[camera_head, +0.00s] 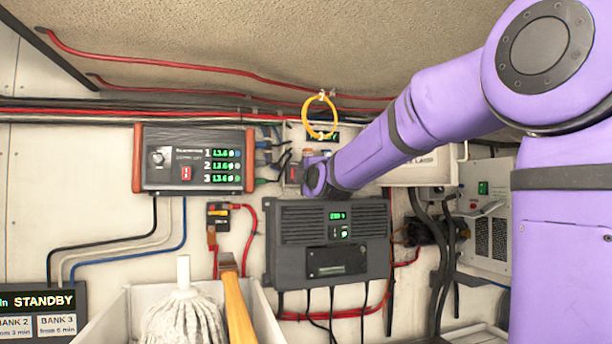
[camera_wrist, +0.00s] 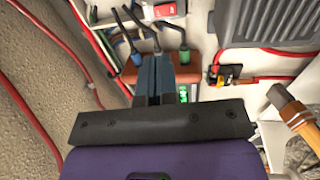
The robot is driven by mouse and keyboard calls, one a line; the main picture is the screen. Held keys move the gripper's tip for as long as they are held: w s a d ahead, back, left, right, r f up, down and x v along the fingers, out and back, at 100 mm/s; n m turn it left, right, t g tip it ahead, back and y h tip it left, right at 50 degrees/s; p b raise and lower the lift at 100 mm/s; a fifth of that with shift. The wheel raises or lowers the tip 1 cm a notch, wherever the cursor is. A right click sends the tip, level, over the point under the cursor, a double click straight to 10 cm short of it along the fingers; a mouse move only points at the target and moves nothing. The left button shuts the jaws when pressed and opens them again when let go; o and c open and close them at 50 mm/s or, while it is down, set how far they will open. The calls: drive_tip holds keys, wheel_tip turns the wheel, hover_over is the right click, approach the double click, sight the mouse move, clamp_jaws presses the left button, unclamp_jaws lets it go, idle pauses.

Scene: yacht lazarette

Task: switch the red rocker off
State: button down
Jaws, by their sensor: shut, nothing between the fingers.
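The red rocker (camera_head: 186,173) sits on the left part of a dark panel (camera_head: 167,151) with orange-brown ends, beside three green readouts. It is too small to tell which way it is tipped. My gripper (camera_wrist: 155,60) is shut and empty in the wrist view, its fingers in front of the panel's orange-brown end (camera_wrist: 192,72). The red rocker does not show in the wrist view; the gripper body covers most of the panel there. In the head view my gripper is right of the panel, above the grey box, and its fingertips are hard to make out.
A grey box (camera_head: 300,225) with a green display is mounted below my gripper. A yellow ring (camera_head: 320,118) hangs above. A bin (camera_head: 118,305) with a mop (camera_head: 183,315) and a wooden handle (camera_head: 236,300) stands below the panel. Cables (camera_head: 270,160) leave the panel's right side.

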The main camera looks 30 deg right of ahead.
sight(293, 168)
drive_tip(key=x, duration=1)
drive_tip(key=shift+w, duration=0.4)
drive_tip(key=shift+d, duration=0.1)
drive_tip(key=shift+w+r, duration=0.15)
drive_tip(key=shift+w, duration=0.05)
drive_tip(key=shift+r, duration=0.35)
drive_tip(key=shift+s, duration=0.15)
